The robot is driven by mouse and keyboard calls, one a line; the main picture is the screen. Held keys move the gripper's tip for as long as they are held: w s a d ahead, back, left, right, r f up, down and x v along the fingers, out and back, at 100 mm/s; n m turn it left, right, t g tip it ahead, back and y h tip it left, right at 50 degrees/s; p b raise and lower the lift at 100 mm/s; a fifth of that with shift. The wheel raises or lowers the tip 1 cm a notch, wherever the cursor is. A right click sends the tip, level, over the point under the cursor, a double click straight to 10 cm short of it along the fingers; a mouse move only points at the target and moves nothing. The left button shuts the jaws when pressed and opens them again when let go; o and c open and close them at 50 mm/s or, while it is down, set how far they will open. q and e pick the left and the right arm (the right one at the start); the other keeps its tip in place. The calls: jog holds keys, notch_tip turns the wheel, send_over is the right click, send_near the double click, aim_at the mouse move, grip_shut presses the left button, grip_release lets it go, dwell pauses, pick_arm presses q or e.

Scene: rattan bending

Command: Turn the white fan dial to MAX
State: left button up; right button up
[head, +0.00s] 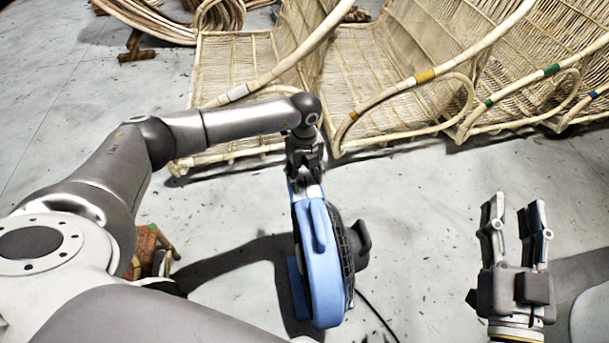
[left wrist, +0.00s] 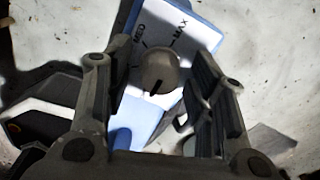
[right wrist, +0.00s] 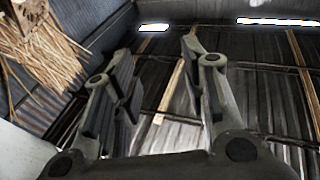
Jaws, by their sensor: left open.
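The blue fan (head: 318,262) stands on the floor in the middle of the head view, seen nearly edge-on. In the left wrist view its white panel (left wrist: 195,40) carries the labels MED and MAX. The round dial (left wrist: 158,68) looks grey-brown in shadow. A dark mark on the dial is on its lower side, away from both labels. My left gripper (head: 303,168) is at the top of the fan. In its wrist view the open fingers (left wrist: 160,95) are on either side of the dial, with gaps showing. My right gripper (head: 517,215) is open and empty, far right of the fan.
Woven rattan seats (head: 400,75) stand in a row behind the fan. A small brown stool (head: 145,250) is at the left, partly behind my arm. A black cable (head: 378,315) runs from the fan along the floor. Floor between the fan and my right gripper is clear.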

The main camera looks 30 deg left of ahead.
pick_arm(q)
jog(key=c, duration=1)
